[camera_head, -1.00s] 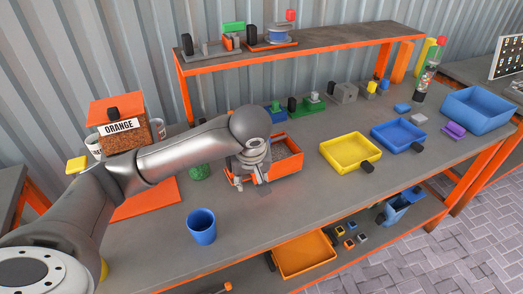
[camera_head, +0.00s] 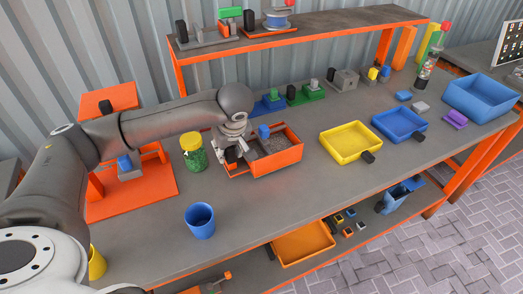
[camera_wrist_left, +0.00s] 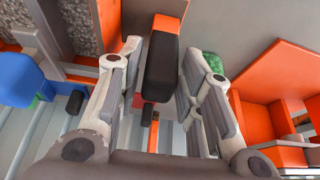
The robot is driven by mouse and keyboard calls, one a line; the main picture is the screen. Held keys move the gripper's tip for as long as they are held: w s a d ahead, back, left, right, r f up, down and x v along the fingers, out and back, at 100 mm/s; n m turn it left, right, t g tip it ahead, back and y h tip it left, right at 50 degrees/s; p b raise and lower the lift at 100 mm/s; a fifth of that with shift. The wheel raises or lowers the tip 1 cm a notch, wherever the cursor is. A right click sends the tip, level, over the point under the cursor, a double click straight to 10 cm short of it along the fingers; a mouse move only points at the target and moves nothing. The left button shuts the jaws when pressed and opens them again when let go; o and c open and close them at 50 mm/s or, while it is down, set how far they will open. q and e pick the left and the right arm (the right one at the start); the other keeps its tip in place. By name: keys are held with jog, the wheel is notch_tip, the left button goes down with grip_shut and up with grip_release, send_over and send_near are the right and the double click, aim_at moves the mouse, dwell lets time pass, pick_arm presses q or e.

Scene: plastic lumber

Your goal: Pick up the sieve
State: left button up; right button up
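The thing I take for the sieve is an orange rectangular tray (camera_head: 280,161) with grey granular material inside, on the workbench in the head view. My left gripper (camera_head: 230,155) is at its left end, fingers pointing down. In the left wrist view, a black handle (camera_wrist_left: 163,62) with an orange part at its end lies between the two fingers of my left gripper (camera_wrist_left: 155,85). The fingers look apart, one on each side of the handle. I see no clear grip on it. The gripper hides the tray's left end in the head view. My right gripper is not in view.
A green jar with a yellow lid (camera_head: 193,153) stands close left of the gripper. A blue cup (camera_head: 200,220) stands in front. A yellow tray (camera_head: 325,147) and a blue tray (camera_head: 423,127) lie to the right. An orange stand (camera_head: 150,190) is at left.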

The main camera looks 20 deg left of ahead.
pick_arm(q)
jog(key=shift+x, duration=1.6)
grip_shut()
jog(key=shift+w+r, duration=0.1)
jog(key=shift+r, duration=0.1)
